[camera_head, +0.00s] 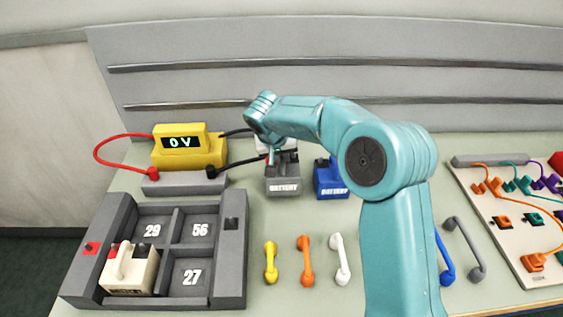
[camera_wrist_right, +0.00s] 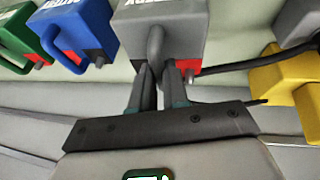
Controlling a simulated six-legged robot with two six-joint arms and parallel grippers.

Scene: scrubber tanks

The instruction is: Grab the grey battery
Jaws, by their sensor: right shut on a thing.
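The grey battery (camera_head: 283,187) stands upright on the table at the back middle, its label facing the front. My right gripper (camera_head: 281,156) reaches down onto it from above. In the right wrist view the two dark fingers (camera_wrist_right: 161,90) are shut on the handle of the grey battery (camera_wrist_right: 178,30), with a red terminal patch beside them. The battery looks to be on the table; I cannot tell whether it is lifted at all. My left gripper is not in view.
A blue battery (camera_head: 331,181) stands just right of the grey one; a green battery (camera_wrist_right: 42,30) shows beyond it. A yellow meter (camera_head: 185,150) reading 0 V stands left with cables. A grey tray (camera_head: 232,250) holds a white battery (camera_head: 131,270). Coloured handles (camera_head: 305,262) lie in front.

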